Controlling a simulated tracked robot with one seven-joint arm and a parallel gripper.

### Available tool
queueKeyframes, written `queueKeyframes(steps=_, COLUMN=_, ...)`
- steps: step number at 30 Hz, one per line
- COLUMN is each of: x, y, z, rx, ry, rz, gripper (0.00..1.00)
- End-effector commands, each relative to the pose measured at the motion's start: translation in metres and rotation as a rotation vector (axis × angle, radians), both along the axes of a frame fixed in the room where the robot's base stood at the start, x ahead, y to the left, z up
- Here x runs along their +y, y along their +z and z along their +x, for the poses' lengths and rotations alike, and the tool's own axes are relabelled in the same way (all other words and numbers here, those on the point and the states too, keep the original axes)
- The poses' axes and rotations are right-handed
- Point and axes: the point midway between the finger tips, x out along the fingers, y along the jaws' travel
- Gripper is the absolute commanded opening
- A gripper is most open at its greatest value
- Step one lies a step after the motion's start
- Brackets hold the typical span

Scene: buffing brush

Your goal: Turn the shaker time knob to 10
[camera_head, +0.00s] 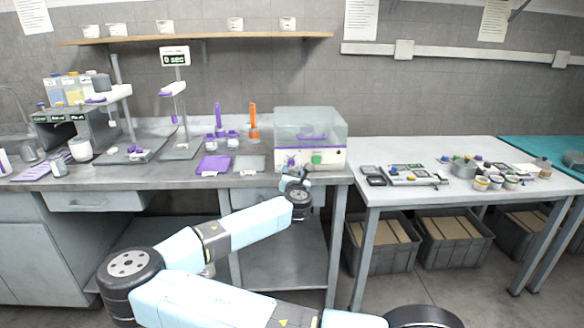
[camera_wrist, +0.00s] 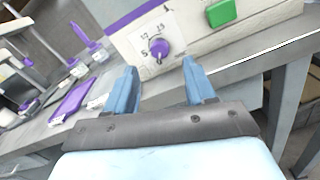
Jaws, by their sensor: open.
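The shaker (camera_head: 311,140) is a white box with a clear lid and purple trim, standing at the right end of the grey bench. Its purple time knob (camera_wrist: 160,49) shows in the wrist view, with a numbered dial around it. A green button (camera_wrist: 221,12) is to the right of the knob on the same front panel. My gripper (camera_wrist: 160,82) is open and empty, its blue fingers apart in front of the panel. The knob appears between and beyond the fingertips, not visibly touched. In the head view my gripper (camera_head: 297,178) is at the shaker's front, partly hidden by my wrist.
A purple pad (camera_head: 213,166) and a grey pad (camera_head: 250,163) lie left of the shaker. An upright orange tool (camera_head: 254,120) stands behind them. The bench edge runs below the shaker. A white table (camera_head: 350,186) with small parts is at the right.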

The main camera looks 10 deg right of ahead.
Motion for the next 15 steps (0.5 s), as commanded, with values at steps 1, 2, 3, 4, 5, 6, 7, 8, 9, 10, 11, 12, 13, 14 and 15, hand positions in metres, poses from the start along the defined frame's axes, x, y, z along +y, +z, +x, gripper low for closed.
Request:
queueKeyframes(steps=1, x=-0.002, y=0.000, z=0.010, rx=0.000, ry=0.000, rz=0.000, gripper=0.54)
queueKeyframes(steps=2, x=-0.003, y=0.000, z=0.015, rx=0.000, ry=0.000, rz=0.000, gripper=0.54)
queueKeyframes(steps=3, x=-0.004, y=0.000, z=0.021, rx=0.000, ry=0.001, rz=0.001, gripper=0.54)
queueKeyframes(steps=4, x=-0.005, y=0.000, z=0.026, rx=0.000, ry=0.000, rz=0.001, gripper=0.54)
queueKeyframes(steps=5, x=-0.006, y=0.000, z=0.030, rx=0.000, ry=-0.001, rz=0.001, gripper=0.54)
queueKeyframes(steps=6, x=-0.006, y=0.000, z=0.035, rx=0.000, ry=0.000, rz=0.001, gripper=0.54)
queueKeyframes(steps=7, x=-0.007, y=0.000, z=0.039, rx=0.000, ry=0.000, rz=0.001, gripper=0.54)
queueKeyframes(steps=8, x=-0.007, y=0.000, z=0.042, rx=0.000, ry=0.000, rz=0.001, gripper=0.54)
queueKeyframes(steps=9, x=-0.008, y=0.000, z=0.046, rx=0.000, ry=0.000, rz=0.001, gripper=0.54)
queueKeyframes(steps=10, x=-0.008, y=0.000, z=0.049, rx=0.000, ry=0.000, rz=0.001, gripper=0.54)
queueKeyframes(steps=11, x=-0.009, y=0.000, z=0.051, rx=0.000, ry=0.000, rz=0.001, gripper=0.54)
queueKeyframes(steps=12, x=-0.009, y=0.000, z=0.053, rx=0.000, ry=0.000, rz=0.001, gripper=0.54)
queueKeyframes(steps=13, x=-0.009, y=0.000, z=0.055, rx=0.000, ry=0.000, rz=0.001, gripper=0.54)
queueKeyframes(steps=14, x=-0.009, y=0.000, z=0.056, rx=0.000, ry=0.000, rz=0.001, gripper=0.54)
queueKeyframes(steps=15, x=-0.009, y=0.000, z=0.057, rx=0.000, ry=0.000, rz=0.001, gripper=0.54)
